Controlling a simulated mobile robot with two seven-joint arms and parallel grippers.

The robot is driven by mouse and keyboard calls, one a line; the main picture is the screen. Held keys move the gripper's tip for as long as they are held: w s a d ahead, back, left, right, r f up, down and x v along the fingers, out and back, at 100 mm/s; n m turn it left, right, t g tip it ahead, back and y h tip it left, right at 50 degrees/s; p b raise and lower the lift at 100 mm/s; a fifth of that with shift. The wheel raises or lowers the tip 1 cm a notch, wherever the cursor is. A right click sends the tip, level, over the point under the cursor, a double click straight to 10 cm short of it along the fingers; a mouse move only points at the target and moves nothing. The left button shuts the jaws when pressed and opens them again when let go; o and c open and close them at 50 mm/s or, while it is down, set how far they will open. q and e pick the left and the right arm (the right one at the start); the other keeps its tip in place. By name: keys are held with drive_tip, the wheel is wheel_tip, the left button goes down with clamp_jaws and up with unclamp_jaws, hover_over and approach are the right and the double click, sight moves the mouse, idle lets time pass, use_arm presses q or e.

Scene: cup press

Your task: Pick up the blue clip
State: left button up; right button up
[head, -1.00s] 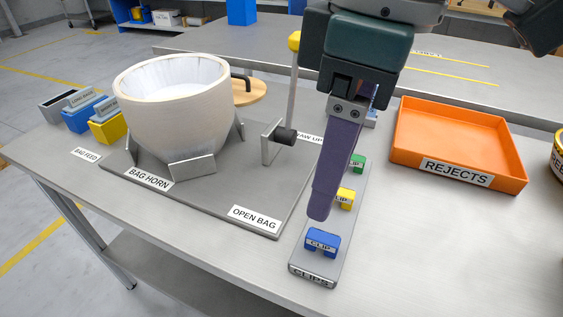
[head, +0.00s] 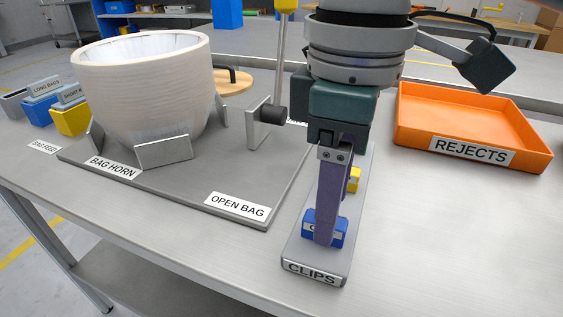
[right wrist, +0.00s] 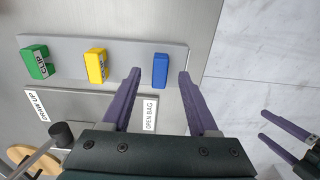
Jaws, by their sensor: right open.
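The blue clip (head: 309,230) stands at the near end of the grey clips tray (head: 318,270), partly hidden behind my right gripper's purple fingers. My right gripper (head: 325,240) points down at it. In the right wrist view the blue clip (right wrist: 160,70) shows in the gap between the open fingers (right wrist: 159,76), with space on both sides. I cannot tell whether the fingers are low enough to flank it. My left gripper (right wrist: 274,128) shows at the right edge of the right wrist view, its fingers apart and empty.
A yellow clip (right wrist: 96,65) and a green clip (right wrist: 36,62) stand further along the tray. The bag horn (head: 145,85) on its base plate is to the left. An orange rejects bin (head: 470,125) is to the right. The table at the front right is clear.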

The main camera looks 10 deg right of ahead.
wheel_tip(320, 180, down, 2)
drive_tip(key=shift+f, duration=0.1)
clamp_jaws()
idle(0.4)
